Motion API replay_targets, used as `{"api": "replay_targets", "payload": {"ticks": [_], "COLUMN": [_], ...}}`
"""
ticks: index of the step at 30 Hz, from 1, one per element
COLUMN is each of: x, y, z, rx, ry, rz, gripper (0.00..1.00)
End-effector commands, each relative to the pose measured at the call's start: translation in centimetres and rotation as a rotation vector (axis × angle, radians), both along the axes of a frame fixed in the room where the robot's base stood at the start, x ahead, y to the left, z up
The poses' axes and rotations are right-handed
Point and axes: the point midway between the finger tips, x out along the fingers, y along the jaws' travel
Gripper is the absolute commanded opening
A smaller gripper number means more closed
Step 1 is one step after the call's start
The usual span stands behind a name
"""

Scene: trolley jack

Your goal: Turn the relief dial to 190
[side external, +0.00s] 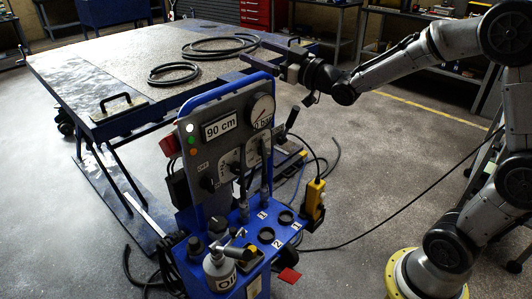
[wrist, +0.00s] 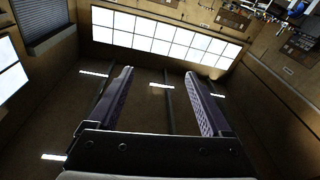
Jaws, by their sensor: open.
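The control panel (side external: 205,165) stands upright on a blue trolley in the side external view. It carries a display reading "90 cm" (side external: 220,128), a round gauge (side external: 262,111) with a "0 bar" label below it, and dark knobs. One dark knob (side external: 208,185) sits low on the left of the panel; I cannot tell which knob is the relief dial or read any scale. My gripper (side external: 258,53) is open and empty, above and behind the panel, apart from it. In the wrist view my gripper (wrist: 165,85) shows two spread fingers with nothing between them; the panel is not in that view.
A large lift table (side external: 120,70) with coiled black hoses (side external: 215,47) stands behind the panel. An oil can (side external: 219,268) stands on the trolley's front shelf. A yellow pendant (side external: 314,198) hangs at its right side. Cables cross the floor; floor is otherwise open at right.

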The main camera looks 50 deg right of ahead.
Motion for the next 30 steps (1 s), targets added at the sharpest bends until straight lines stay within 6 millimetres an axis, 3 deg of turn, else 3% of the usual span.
{"api": "replay_targets", "payload": {"ticks": [1, 3, 8, 15, 18, 22, 26, 30], "x": [1.6, 3.1, 4.0, 0.3, -1.7, -3.7, -3.8, -2.2], "y": [-1.0, -2.2, -5.2, -9.6, -10.6, -11.5, -12.2, -12.1], "z": [-2.7, -5.8, -14.8, -30.3, -35.8, -39.6, -40.0, -39.9], "rx": [0.009, 0.026, 0.096, 0.24, 0.29, 0.333, 0.338, 0.336], "ry": [-0.012, -0.048, -0.089, -0.012, 0.071, 0.135, 0.14, 0.139], "rz": [0.015, 0.041, 0.082, 0.045, -0.001, -0.046, -0.064, -0.061], "gripper": [0.83, 0.83, 0.83, 0.83, 0.83, 0.83, 0.83, 0.83]}}
